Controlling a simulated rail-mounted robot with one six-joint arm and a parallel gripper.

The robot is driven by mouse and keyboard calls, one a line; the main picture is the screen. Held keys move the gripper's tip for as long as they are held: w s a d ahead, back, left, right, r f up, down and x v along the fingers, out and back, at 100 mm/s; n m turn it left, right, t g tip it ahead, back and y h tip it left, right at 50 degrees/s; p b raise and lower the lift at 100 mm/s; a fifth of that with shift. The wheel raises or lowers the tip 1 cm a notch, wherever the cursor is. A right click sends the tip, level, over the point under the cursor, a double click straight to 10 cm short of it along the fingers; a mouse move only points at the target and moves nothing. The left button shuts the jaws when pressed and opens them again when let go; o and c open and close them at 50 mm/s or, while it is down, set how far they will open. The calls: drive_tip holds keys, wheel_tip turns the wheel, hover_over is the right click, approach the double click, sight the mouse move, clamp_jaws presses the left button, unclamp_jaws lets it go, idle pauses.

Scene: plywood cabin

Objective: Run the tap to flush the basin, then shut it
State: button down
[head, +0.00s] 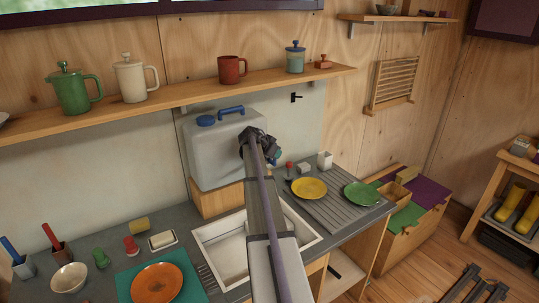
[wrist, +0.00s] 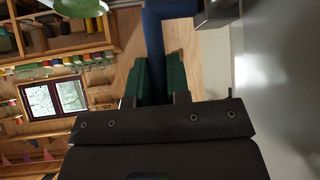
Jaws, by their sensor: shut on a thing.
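A translucent water container (head: 205,155) with a blue cap and blue handle stands on a wooden block behind the basin. The white basin (head: 229,252) is set in the grey counter, and my arm covers its middle. My gripper (head: 258,143) is at the container's front right side. In the wrist view its green fingers are shut on a dark blue bar, the tap lever (wrist: 153,38). The tap is hidden behind my gripper in the head view. I cannot see whether water is running.
Yellow (head: 309,188) and green (head: 361,194) plates lie on the ribbed drainer to the right. An orange plate (head: 157,283) on a teal mat and small items are to the left. A shelf (head: 180,102) with pots and mugs runs above the container.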

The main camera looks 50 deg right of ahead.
drive_tip(key=c, duration=1.1)
unclamp_jaws()
drive_tip(key=p+v, duration=0.7)
drive_tip(key=v, duration=0.3)
drive_tip(key=shift+a+r, duration=0.3)
drive_tip(key=shift+r, duration=0.05)
